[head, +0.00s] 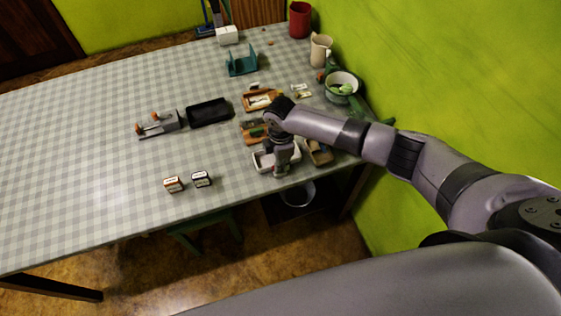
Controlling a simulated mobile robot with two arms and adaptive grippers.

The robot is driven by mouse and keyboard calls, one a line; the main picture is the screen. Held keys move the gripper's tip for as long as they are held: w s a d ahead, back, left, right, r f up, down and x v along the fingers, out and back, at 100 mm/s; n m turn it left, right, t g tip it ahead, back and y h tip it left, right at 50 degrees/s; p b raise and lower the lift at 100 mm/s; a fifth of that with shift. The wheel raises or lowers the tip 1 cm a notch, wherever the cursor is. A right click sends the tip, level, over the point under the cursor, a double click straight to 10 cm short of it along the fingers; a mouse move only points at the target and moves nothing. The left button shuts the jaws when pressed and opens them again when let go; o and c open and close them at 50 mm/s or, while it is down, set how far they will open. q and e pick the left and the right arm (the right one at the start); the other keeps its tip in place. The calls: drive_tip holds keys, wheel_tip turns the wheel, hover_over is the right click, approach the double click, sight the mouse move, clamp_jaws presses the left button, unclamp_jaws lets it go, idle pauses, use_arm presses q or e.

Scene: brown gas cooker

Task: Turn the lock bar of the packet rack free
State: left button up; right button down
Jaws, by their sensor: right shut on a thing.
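My right gripper (281,170) points down at a white open holder (262,161) near the table's front right edge. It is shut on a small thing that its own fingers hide. I cannot make out a lock bar, and I cannot tell for sure which holder is the packet rack. Two small box-like packets, one orange and white (173,185) and one dark and white (201,179), stand on the cloth to the left of the gripper. My left gripper is not in view.
Wooden trays (247,101) lie behind the gripper, and a brown box (319,153) stands to its right. A black tray (209,111), grey rack (159,126) and teal stand (242,64) are farther off. A green wall borders the right. The left of the checked table (70,165) is clear.

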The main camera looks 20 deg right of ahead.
drive_tip(key=shift+w, duration=0.1)
idle(0.3)
drive_tip(key=c, duration=1.7)
unclamp_jaws()
drive_tip(key=shift+o, duration=0.2)
